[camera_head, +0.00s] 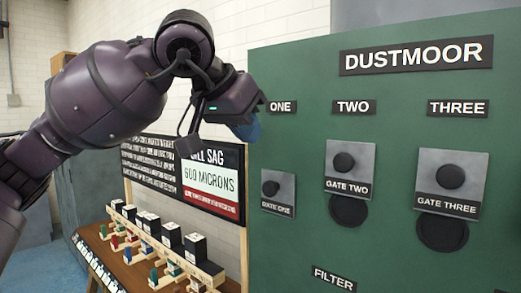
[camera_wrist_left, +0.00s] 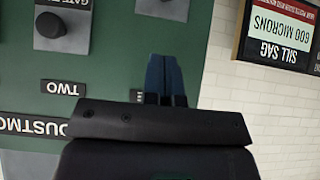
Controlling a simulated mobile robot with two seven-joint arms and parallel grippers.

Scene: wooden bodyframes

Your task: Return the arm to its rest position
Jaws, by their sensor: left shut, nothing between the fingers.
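My left arm comes in from the left of the head view. Its left gripper (camera_head: 250,130) is near the upper left edge of the green panel (camera_head: 300,80), by the ONE label (camera_head: 282,106) and above the gate one plate (camera_head: 278,192). In the left wrist view the blue fingers (camera_wrist_left: 165,75) are together with nothing between them. That view is upside down and shows the gate two plate (camera_wrist_left: 88,28) and part of the gate one plate. I cannot tell the exact gap to the panel. My right gripper is not in view.
The gate two plate (camera_head: 366,160) and gate three plate (camera_head: 467,165) sit above dark round openings. A SILL SAG sign (camera_head: 210,182) hangs behind my arm. A wooden bench (camera_head: 130,268) with several black boxes and coloured pieces stands below at the left.

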